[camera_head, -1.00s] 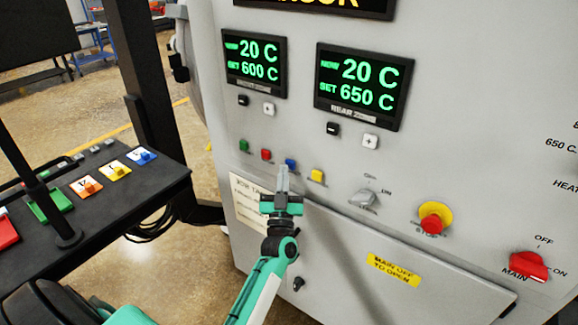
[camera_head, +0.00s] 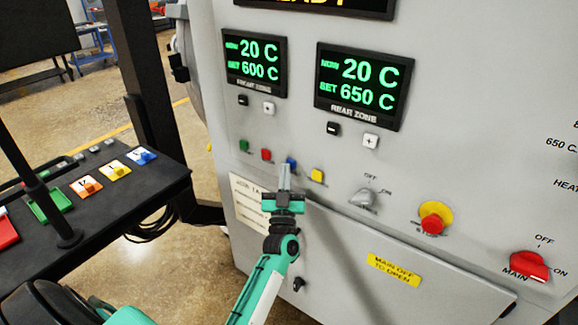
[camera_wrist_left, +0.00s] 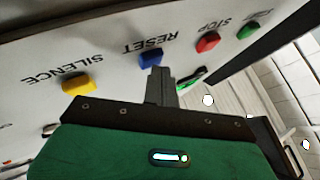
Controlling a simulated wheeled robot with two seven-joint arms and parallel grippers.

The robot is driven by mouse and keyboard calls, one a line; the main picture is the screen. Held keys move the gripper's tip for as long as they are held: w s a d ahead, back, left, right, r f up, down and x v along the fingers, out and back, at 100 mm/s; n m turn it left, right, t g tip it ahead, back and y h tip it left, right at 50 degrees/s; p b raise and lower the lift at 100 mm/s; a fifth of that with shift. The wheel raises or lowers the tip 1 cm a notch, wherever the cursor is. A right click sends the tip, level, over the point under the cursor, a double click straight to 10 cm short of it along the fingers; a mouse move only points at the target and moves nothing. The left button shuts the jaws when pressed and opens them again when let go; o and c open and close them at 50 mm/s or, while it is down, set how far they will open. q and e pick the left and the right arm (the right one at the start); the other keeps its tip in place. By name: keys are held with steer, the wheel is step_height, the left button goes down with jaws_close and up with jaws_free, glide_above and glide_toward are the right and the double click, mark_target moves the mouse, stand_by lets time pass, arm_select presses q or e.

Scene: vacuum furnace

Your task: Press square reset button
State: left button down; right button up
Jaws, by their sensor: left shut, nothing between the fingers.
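The square reset button is blue (camera_head: 291,162) and sits in a row of small coloured buttons on the grey furnace panel. In the left wrist view the blue button (camera_wrist_left: 150,58) is beside the word RESET. My left gripper (camera_head: 285,168) is shut and empty, with its fingertips just below and in front of the blue button, partly overlapping it. In the left wrist view the fingertips (camera_wrist_left: 160,72) overlap the button's lower edge. I cannot tell whether they touch it. My right gripper is not in view.
Green (camera_head: 244,146), red (camera_head: 266,155) and yellow (camera_head: 317,176) buttons flank the blue one. A grey knob (camera_head: 364,198), a red emergency stop (camera_head: 434,219) and a red main switch (camera_head: 528,266) are to the right. A black console (camera_head: 150,185) stands at left.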

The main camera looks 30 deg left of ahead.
arm_select(q)
steer(key=shift+s, duration=0.1)
stand_by(0.4)
steer(key=shift+s+p, duration=0.4)
steer(key=shift+s, duration=0.3)
steer(key=s, duration=0.1)
steer(key=s+p, duration=0.1)
steer(key=s, duration=0.3)
steer(key=shift+a+p, duration=0.25)
steer(key=shift+p, duration=0.15)
stand_by(0.3)
